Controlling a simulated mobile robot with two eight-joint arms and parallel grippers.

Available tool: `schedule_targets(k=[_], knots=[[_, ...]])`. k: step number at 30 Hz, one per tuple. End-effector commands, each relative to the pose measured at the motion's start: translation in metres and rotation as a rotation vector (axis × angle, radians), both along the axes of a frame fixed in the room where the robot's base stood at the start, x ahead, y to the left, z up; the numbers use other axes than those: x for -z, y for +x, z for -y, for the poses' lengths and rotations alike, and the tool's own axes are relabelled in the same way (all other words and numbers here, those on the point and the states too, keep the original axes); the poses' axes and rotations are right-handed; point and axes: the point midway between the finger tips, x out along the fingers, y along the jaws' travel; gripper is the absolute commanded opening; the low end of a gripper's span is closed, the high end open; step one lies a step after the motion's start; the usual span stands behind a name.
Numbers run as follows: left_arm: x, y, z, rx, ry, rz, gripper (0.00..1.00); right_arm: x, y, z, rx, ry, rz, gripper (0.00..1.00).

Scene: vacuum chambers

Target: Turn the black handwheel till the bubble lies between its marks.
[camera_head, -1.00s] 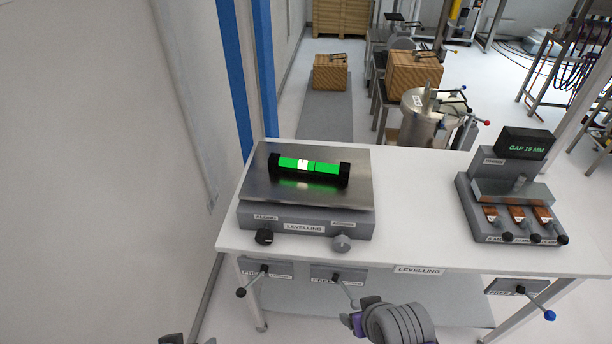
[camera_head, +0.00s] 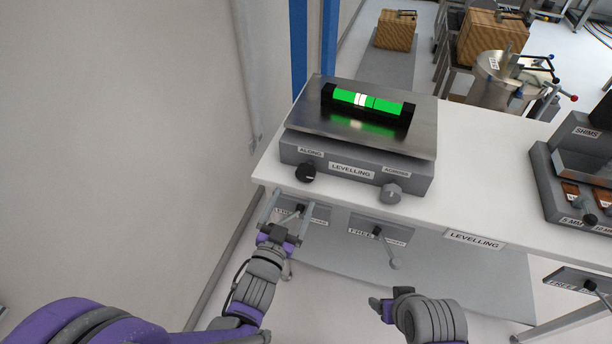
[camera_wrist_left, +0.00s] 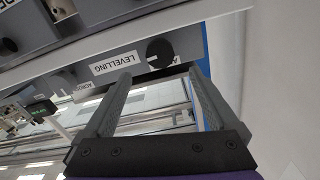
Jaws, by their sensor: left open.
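The black handwheel (camera_head: 306,172) sits at the left of the levelling block's front face, under the "ALONG" label. It also shows in the left wrist view (camera_wrist_left: 160,52), beyond the fingers. My left gripper (camera_head: 293,198) is open and empty, just below and in front of the handwheel, apart from it. In the wrist view its fingertips (camera_wrist_left: 160,73) stand to either side of the handwheel's line. The green vial (camera_head: 390,104) lies on the steel plate. Its white bubble (camera_head: 360,99) is left of the vial's middle; a dark mark shows to its right. My right gripper (camera_head: 388,303) is low in front of the table, its jaws unclear.
A grey knob (camera_head: 391,193) sits at the right of the block under "ACROSS". Clamp handles (camera_head: 378,232) hang below the white table's (camera_head: 480,190) front edge. The shims stand (camera_head: 545,185) is at the right. The tabletop between is clear.

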Motion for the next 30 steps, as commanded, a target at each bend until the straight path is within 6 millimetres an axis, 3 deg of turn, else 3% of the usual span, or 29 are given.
schedule_targets(k=[18, 30], knots=[[-0.001, 0.091, 0.03, 0.0, 0.0, 0.001, 0.93, -0.008, 0.0, 0.0, 0.0, 0.0, 0.003, 0.7], [-0.001, 0.101, 0.033, 0.0, -0.001, 0.001, 0.93, -0.008, 0.0, 0.0, 0.0, 0.0, 0.003, 0.7]])
